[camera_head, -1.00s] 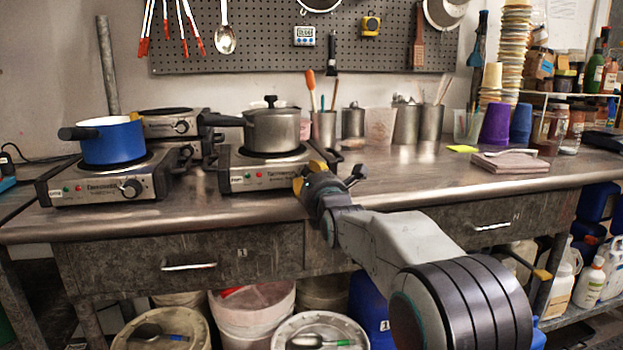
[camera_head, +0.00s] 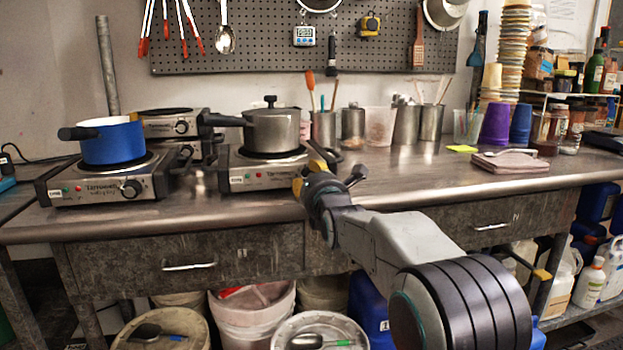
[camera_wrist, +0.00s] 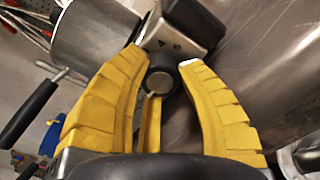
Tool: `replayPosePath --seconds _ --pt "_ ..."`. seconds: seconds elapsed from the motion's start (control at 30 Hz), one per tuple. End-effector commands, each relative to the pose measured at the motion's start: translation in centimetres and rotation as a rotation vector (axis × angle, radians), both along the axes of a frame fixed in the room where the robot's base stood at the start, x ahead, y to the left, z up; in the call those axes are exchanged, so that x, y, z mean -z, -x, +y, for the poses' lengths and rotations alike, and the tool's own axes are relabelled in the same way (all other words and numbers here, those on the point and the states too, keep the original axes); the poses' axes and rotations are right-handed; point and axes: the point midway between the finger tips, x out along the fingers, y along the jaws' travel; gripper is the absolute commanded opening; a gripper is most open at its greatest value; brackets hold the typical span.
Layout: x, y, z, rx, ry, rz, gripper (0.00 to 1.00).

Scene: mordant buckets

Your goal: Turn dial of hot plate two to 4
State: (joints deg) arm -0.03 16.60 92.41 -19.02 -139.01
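The front right hot plate (camera_head: 225,181) carries a steel saucepan (camera_head: 272,131) with a lid. Its dial is hidden behind my gripper (camera_head: 316,169) in the head view. In the wrist view a dark round dial (camera_wrist: 161,78) sits between the tips of my gripper's yellow fingers (camera_wrist: 164,70), with a further finger just below it. The fingers are close around the dial, but I cannot tell whether they press on it. The dial's pointer is not readable.
The front left hot plate (camera_head: 95,188) holds a blue pot (camera_head: 112,142). Another hot plate (camera_head: 172,122) stands behind it. Metal cups (camera_head: 352,124) stand along the wall. The bench top (camera_head: 410,175) right of my gripper is clear up to a folded cloth (camera_head: 508,163).

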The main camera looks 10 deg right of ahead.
Motion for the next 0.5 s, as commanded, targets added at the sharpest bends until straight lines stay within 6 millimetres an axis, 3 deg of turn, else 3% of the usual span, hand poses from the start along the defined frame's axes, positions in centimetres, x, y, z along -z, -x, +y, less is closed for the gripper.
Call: replayPosePath --seconds 0.27,0.5 --pt "0.05 -0.01 0.03 -0.001 0.000 0.001 0.60" --pt "0.01 0.02 0.00 0.000 0.000 0.000 0.60"
